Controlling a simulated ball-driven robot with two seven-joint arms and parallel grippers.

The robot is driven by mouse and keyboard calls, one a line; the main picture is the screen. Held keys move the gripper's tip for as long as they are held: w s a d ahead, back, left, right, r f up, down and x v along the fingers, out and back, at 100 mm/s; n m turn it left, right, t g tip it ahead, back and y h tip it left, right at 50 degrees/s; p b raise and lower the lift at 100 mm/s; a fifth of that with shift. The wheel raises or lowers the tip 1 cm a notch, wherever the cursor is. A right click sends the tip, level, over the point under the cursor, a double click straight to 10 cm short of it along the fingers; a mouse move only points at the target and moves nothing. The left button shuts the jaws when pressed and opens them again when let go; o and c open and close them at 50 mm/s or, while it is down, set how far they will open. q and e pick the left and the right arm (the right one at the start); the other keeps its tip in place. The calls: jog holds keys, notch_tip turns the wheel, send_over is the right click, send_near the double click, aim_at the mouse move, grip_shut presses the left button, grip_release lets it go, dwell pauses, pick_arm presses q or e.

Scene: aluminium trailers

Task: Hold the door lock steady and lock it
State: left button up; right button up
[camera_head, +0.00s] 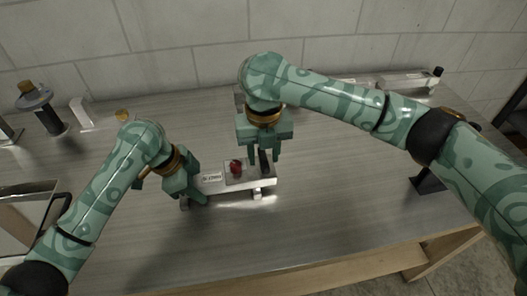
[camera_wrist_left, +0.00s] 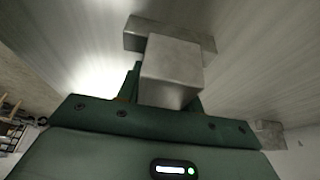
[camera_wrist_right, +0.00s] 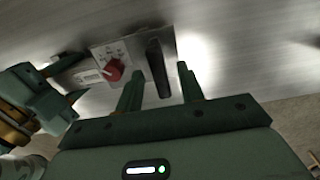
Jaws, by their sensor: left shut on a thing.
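The door lock (camera_head: 211,187) is a pale metal bar on the table with a label, a red knob (camera_head: 235,167) and a black handle (camera_head: 264,163) near its right end. My left gripper (camera_head: 192,196) is shut on the lock's left end. In the left wrist view a grey metal block of the lock (camera_wrist_left: 170,72) sits between its fingers. My right gripper (camera_head: 264,155) points down over the right end and is open. In the right wrist view the black handle (camera_wrist_right: 158,70) stands between its two separated fingers, and the red knob (camera_wrist_right: 114,70) is left of them.
A dark post with a round top (camera_head: 44,108) and a small white block (camera_head: 81,113) stand at the back left. A metal box (camera_head: 25,215) is at the left edge. Another metal device (camera_head: 405,83) lies at the back right. The front of the table (camera_head: 330,215) is clear.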

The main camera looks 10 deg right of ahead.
grip_shut()
jog(key=shift+m, duration=0.3)
jog(key=m, duration=0.3)
jog(key=shift+m, duration=0.4)
jog(key=m, duration=0.9)
pick_arm(q)
jog(key=shift+d, duration=0.1)
pick_arm(e)
jog(key=shift+m, duration=2.2)
jog(key=shift+r, duration=0.1)
